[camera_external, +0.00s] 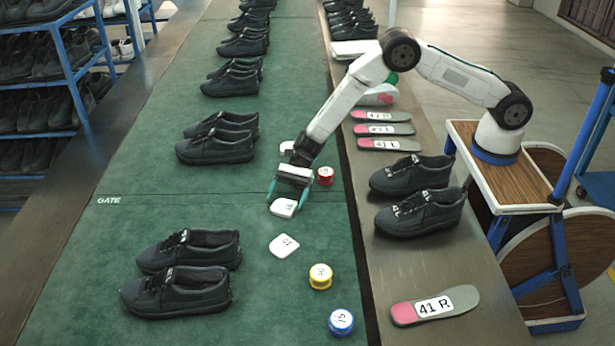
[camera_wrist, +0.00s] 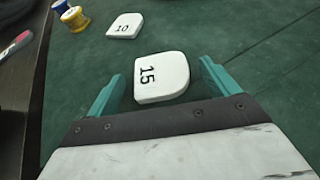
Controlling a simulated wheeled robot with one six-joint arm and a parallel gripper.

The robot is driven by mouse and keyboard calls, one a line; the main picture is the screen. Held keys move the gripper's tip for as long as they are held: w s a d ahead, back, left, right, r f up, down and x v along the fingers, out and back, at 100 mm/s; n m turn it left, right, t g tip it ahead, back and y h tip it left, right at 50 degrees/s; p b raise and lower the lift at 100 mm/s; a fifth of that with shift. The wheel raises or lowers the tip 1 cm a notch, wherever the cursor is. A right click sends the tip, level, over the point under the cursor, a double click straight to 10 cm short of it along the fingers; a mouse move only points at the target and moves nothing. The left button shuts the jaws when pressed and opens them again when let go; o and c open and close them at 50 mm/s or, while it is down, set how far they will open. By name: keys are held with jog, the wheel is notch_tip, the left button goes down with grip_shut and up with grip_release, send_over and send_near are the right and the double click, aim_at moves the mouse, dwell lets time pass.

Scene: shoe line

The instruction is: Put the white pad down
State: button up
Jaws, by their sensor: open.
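A white pad marked 15 (camera_wrist: 162,76) lies flat on the green belt; in the external view it (camera_external: 284,208) sits just below my gripper's tips. My gripper (camera_external: 287,193) is open, low over the belt, with teal fingers. In the wrist view its fingers (camera_wrist: 160,88) stand on either side of the pad, with gaps between them and it. A second white pad marked 10 (camera_wrist: 125,26) lies farther along the belt, and it shows in the external view (camera_external: 284,246) nearer the camera.
Black shoes (camera_external: 177,291) stand on the belt's left side. Insoles (camera_external: 434,306) and shoes (camera_external: 422,212) lie on the right ledge.

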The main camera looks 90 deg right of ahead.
jog(key=v, duration=1.1)
jog(key=shift+d, duration=0.1)
jog(key=s+a+r+n+g+h, duration=0.25)
jog(key=s+r+n, duration=0.35)
jog(key=s+r, duration=0.5)
jog(key=s+a+r+n+g+h, duration=0.1)
jog(key=s+r+n+g, duration=0.2)
jog(key=s+r+n, duration=0.55)
jog(key=s+d+r+n+h, duration=0.2)
jog(key=s+d+h, duration=0.1)
jog(key=s, duration=0.7)
jog(key=s+d+r+n+t+h, duration=0.1)
jog(key=s+d+r+n+h, duration=0.2)
jog(key=s, duration=0.8)
jog(key=s+d+r+n+h, duration=0.3)
jog(key=s, duration=0.7)
jog(key=shift+s+d+t, duration=0.25)
jog(key=shift+s+t, duration=0.05)
jog(key=shift+t, duration=0.05)
jog(key=shift+r, duration=0.1)
jog(key=shift+o, duration=0.6)
